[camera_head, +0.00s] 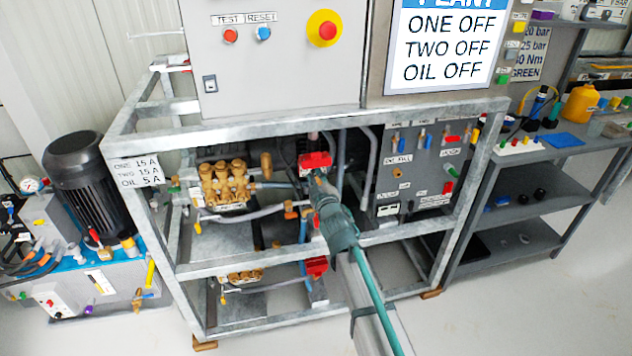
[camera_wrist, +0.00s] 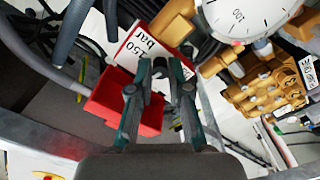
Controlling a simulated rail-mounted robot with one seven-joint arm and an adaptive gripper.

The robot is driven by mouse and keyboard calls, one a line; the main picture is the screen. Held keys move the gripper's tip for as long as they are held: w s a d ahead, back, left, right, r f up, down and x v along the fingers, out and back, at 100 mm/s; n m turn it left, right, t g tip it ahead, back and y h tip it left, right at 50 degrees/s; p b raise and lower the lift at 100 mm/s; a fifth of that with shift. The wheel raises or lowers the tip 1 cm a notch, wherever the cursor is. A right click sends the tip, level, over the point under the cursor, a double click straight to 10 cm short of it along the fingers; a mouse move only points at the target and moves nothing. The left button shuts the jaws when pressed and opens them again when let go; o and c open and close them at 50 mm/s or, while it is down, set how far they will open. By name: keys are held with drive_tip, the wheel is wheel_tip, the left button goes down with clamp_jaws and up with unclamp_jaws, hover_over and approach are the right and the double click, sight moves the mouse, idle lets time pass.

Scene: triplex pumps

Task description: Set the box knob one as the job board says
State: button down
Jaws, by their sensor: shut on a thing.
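My gripper (camera_head: 318,184) reaches into the frame at the upper pump, beside a red block (camera_head: 315,160). In the wrist view my gripper (camera_wrist: 161,72) is shut on a small dark thing between its fingertips, mostly hidden. The red block (camera_wrist: 125,102) is to the left of the fingers there, below a white label reading about 150 bar (camera_wrist: 150,48). The board (camera_head: 445,45) reads ONE OFF, TWO OFF, OIL OFF under a partly cut heading. The grey control box (camera_head: 275,70) carries TEST and RESET buttons, a rocker switch and a red stop button. I cannot identify box knob one for certain.
A steel frame (camera_head: 245,118) surrounds the brass pump (camera_head: 225,185). A gauge (camera_wrist: 245,18) and brass parts (camera_wrist: 270,95) are close to the right of my fingers. A grey panel (camera_head: 392,190) with valves is to the right. A dark motor (camera_head: 85,170) stands left.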

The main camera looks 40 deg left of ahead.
drive_tip(key=shift+n+b, duration=0.3)
drive_tip(key=shift+n, duration=0.9)
drive_tip(key=c, duration=1.1)
unclamp_jaws()
drive_tip(key=v, duration=1.2)
